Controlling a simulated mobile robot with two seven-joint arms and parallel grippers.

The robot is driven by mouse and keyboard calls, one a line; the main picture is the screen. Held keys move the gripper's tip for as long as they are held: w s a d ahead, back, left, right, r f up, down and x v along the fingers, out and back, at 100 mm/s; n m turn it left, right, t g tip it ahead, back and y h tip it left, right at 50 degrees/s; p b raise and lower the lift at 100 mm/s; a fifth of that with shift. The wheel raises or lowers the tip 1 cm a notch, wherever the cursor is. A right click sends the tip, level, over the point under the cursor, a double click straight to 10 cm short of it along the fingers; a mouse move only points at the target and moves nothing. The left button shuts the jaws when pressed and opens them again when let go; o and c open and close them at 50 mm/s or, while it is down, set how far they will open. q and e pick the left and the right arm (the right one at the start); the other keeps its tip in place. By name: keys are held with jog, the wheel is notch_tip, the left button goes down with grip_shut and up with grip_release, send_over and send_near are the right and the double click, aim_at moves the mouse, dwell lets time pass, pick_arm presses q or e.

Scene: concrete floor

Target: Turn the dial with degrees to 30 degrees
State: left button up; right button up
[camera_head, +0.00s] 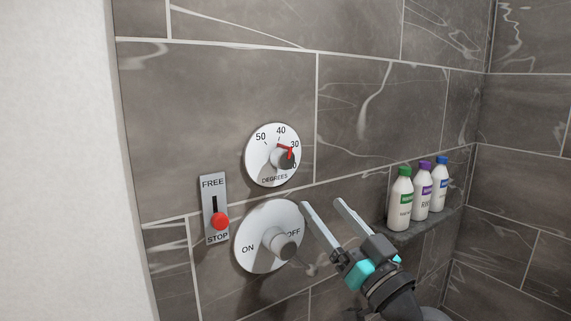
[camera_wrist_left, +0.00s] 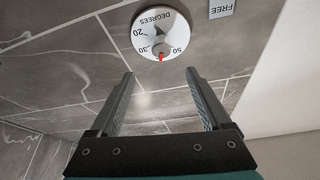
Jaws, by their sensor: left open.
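The degrees dial (camera_head: 262,172) is a round white plate on the tiled wall, with a grey knob (camera_head: 282,161) and a red pointer. In the head view the red shows close to the 30 mark. In the left wrist view the dial (camera_wrist_left: 149,22) appears upside down, with the red pointer between 30 and 50, covering the 40 area. My left gripper (camera_head: 321,202) is open and empty, below and right of the dial, apart from it. In the left wrist view the open fingers (camera_wrist_left: 160,73) point toward the dial. My right gripper is not in view.
An ON/OFF dial (camera_head: 258,222) with a protruding knob sits below, left of my left gripper. A FREE/STOP slider (camera_head: 208,190) with a red knob is at the left. Bottles (camera_head: 421,190) stand on a corner shelf (camera_head: 425,222) at the right. The wall above is bare.

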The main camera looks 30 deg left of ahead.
aim_at(287, 161)
pick_arm(q)
jog(key=p+x, duration=0.4)
jog(key=x, duration=1.1)
jog(key=shift+a+r, duration=0.1)
jog(key=shift+r, duration=0.1)
grip_shut()
